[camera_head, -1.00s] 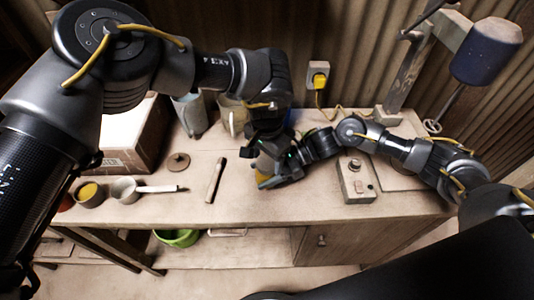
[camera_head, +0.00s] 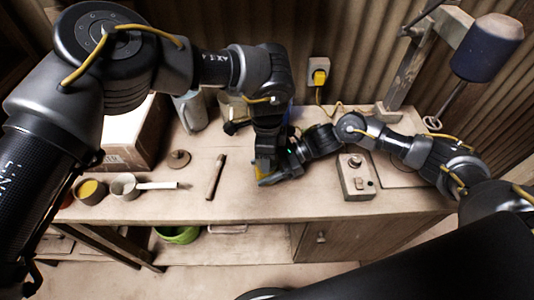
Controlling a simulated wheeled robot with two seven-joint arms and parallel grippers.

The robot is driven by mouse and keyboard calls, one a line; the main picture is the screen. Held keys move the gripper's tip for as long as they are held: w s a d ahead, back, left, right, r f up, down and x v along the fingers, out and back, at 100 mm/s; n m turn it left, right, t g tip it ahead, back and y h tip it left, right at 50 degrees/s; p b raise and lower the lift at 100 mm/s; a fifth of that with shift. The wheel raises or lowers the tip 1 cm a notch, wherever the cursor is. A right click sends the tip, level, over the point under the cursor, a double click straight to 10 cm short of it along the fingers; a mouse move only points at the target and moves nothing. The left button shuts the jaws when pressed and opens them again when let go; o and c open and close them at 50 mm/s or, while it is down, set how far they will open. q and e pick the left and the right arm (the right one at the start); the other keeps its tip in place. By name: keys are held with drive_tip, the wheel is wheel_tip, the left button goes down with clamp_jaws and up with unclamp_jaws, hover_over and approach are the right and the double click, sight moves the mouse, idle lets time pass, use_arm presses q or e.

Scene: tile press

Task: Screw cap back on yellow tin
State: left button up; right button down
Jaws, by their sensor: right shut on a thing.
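The yellow tin (camera_head: 261,171) stands on the bench near the middle, mostly hidden by my two hands. My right gripper (camera_head: 270,178) reaches in from the right, low over the bench, and is shut on the tin. My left gripper (camera_head: 267,151) points down directly above the tin. Its fingers are dark and overlap the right hand, so I cannot tell whether they are open or shut. I cannot make out the cap; the hands hide the top of the tin.
A wooden stick (camera_head: 215,176), a brown disc with a knob (camera_head: 179,158), a white-handled pan (camera_head: 124,187) and a pot with yellow contents (camera_head: 91,191) lie left. A switch box (camera_head: 356,176) stands right. A cardboard box (camera_head: 136,137) is back left. The front bench strip is clear.

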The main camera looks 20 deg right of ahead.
use_arm(q)
drive_tip(key=m, duration=0.2)
drive_tip(key=shift+m, duration=0.3)
drive_tip(key=shift+w, duration=0.1)
drive_tip(key=o, duration=1.1)
